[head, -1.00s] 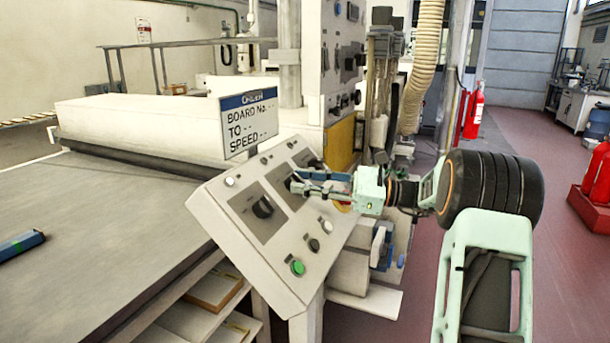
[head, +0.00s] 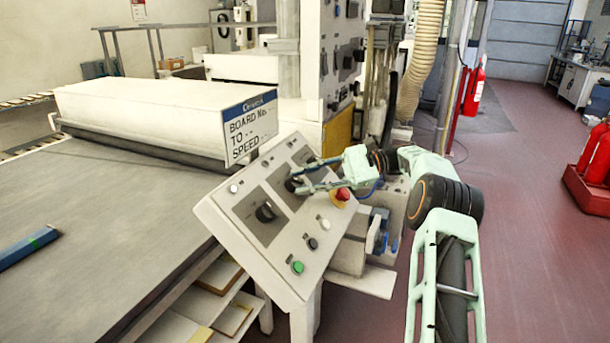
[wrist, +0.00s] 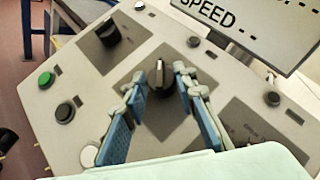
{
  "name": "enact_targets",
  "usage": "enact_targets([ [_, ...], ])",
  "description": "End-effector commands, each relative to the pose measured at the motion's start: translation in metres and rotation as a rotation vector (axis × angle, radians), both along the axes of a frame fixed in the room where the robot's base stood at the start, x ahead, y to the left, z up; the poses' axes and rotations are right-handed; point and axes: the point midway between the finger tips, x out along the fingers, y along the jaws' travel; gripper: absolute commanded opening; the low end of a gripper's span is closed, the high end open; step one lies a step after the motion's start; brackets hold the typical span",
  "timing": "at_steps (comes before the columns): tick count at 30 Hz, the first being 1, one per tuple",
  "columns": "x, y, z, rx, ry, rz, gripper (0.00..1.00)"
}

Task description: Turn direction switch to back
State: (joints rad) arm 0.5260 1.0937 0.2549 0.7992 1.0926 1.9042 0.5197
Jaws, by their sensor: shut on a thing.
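The tilted white control panel (head: 250,235) has dark plates with rotary switches. My gripper (head: 300,182) reaches in from the upper right, with its fingers on the middle black switch (head: 291,184). In the wrist view this switch (wrist: 158,80) stands between the two blue-padded fingertips (wrist: 160,82), and my gripper is shut on it. A pale line on the knob runs towards the top of that picture. Its label is hidden or too small to read, so I cannot tell which position it points at. Another black switch (head: 265,213) sits on the lower-left plate.
A red emergency button (head: 342,195) stands close below my gripper. A green button (head: 298,267) is at the panel's lower edge. A sign (head: 249,127) rises behind the panel. The grey conveyor bed (head: 100,215) lies left, with a blue bar (head: 28,248) on it.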

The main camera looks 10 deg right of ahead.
Motion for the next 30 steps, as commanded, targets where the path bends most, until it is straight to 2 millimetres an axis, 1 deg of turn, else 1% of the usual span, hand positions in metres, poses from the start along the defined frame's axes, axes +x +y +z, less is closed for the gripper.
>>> enact_targets([
  [14,-0.0003,0.0006,-0.0004,-0.004,-0.007,0.011,0.02],
  [15,-0.0003,0.0006,-0.0004,-0.004,-0.007,0.011,0.27],
  [19,-0.0002,0.0006,-0.0002,-0.005,-0.007,0.011,0.41],
  [20,-0.0002,0.0006,-0.0002,-0.005,-0.007,0.011,0.44],
  [27,0.0001,0.0003,0.0003,-0.004,-0.007,0.01,0.44],
  [30,0.0002,0.0003,0.005,-0.005,-0.009,0.01,0.44],
])
